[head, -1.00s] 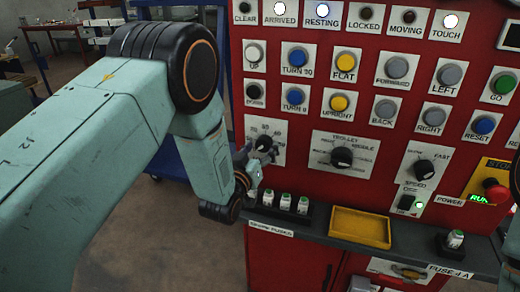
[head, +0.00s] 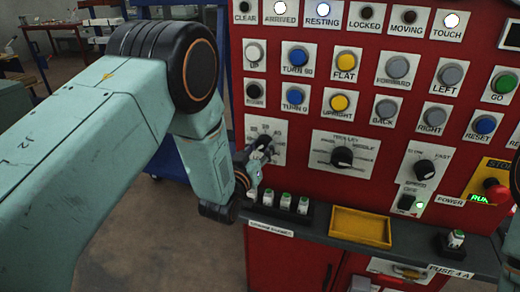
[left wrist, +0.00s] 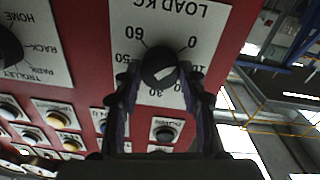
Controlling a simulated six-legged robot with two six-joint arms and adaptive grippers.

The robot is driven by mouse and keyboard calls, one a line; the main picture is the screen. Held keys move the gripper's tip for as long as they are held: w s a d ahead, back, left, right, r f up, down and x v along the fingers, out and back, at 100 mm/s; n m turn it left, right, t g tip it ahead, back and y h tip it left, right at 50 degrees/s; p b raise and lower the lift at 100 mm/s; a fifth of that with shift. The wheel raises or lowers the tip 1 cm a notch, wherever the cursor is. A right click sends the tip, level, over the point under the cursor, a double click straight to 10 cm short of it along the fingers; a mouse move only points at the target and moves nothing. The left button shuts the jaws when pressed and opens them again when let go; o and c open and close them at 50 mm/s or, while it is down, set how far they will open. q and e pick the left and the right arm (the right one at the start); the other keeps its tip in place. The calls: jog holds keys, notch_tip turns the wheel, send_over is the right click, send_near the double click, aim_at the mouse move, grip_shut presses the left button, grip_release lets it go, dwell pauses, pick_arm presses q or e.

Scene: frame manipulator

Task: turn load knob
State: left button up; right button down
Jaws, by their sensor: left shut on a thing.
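The load knob (left wrist: 159,66) is a round black knob with a white mark on a white plate labelled LOAD KG, upside down in the left wrist view. Numbers ring it; I cannot tell exactly which value the mark points at. My left gripper (left wrist: 160,84) is shut on the knob, with one finger on each side. In the head view, the left gripper (head: 259,152) is at the load plate (head: 279,130), and its fingers hide most of the knob. My right gripper is not in view.
The trolley knob (head: 342,157) and speed knob (head: 425,168) are to the right on the red panel. Rows of buttons sit above. Below, a shelf holds several green-topped fuses (head: 285,201) and a yellow tray (head: 360,238). The red stop button (head: 496,190) is at far right.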

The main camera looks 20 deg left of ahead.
pick_arm(q)
jog(key=m, duration=0.6)
jog(key=shift+r+m, duration=0.1)
jog(key=shift+m, duration=0.2)
jog(key=m+b, duration=0.1)
jog(key=m, duration=0.5)
jog(key=shift+y, duration=0.3)
jog(key=m+b, duration=0.1)
jog(key=m, duration=0.5)
jog(key=shift+d+b, duration=0.1)
jog(key=shift+b, duration=0.3)
jog(key=m+y+b, duration=0.1)
jog(key=m, duration=0.5)
jog(key=shift+b, duration=0.35)
jog(key=shift+m, duration=0.4)
jog(key=o, duration=1.2)
jog(key=shift+c, duration=0.2)
